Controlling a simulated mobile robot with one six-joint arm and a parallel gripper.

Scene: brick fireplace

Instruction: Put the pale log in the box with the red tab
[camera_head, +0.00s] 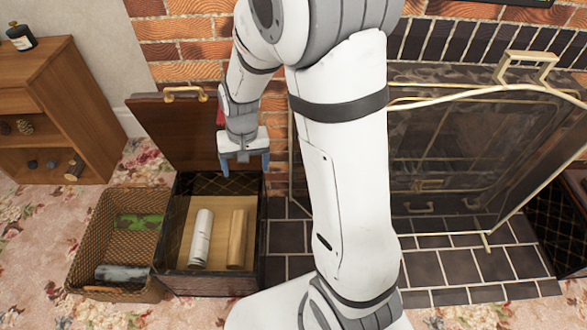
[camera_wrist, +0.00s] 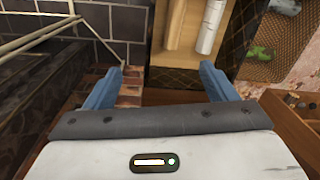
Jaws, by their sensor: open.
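A pale whitish log (camera_head: 201,238) lies beside a tan log (camera_head: 237,239) in an open dark box (camera_head: 210,284) with a diamond pattern. The pale log also shows at the top of the wrist view (camera_wrist: 212,28), left of the wicker basket. The box's brown lid (camera_head: 178,135) stands raised at the back. A small red patch (camera_head: 220,116) shows by the lid's right edge, partly behind my arm; I cannot tell whether it is a tab. My gripper (camera_head: 245,163) is open and empty above the box's back edge, apart from both logs.
A wicker basket (camera_head: 102,228) left of the box holds a green thing and a grey log. A wooden shelf (camera_head: 78,95) stands at far left. A gold-framed fireplace screen (camera_head: 455,150) and another dark box (camera_head: 558,222) stand at right.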

